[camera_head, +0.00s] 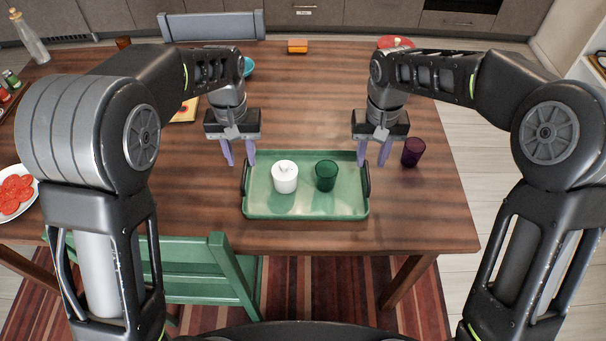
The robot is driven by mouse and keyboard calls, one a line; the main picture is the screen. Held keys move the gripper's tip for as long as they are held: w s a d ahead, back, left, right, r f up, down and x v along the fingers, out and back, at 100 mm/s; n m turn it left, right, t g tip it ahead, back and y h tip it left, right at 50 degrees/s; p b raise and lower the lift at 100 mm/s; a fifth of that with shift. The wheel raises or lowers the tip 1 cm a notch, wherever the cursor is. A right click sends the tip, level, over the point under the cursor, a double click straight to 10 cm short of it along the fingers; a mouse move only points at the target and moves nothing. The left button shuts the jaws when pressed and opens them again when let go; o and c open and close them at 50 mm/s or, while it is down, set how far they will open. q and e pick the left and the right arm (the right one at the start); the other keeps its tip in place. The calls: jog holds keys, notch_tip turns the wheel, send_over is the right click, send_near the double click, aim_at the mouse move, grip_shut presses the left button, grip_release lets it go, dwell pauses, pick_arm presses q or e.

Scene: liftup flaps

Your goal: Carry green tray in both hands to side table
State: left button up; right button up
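The green tray (305,209) lies flat on the wooden table near its front edge. It has a dark handle at its left end and another at its right end. My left gripper (237,160) is open above the tray's left end, near the left handle. My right gripper (373,158) is open above the right end, near the right handle. Neither gripper visibly holds anything. I cannot tell whether the fingertips touch the handles. I cannot identify the side table in this view.
A purple cup (413,152) stands on the wooden table (310,112) just right of my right gripper. A green chair (215,265) stands at the front left. A plate of red slices (14,192) is at the left edge. The table behind the tray is mostly clear.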

aim_at(244, 171)
pick_arm(q)
jog(key=shift+s, duration=0.1)
pick_arm(e)
jog(key=shift+s, duration=0.1)
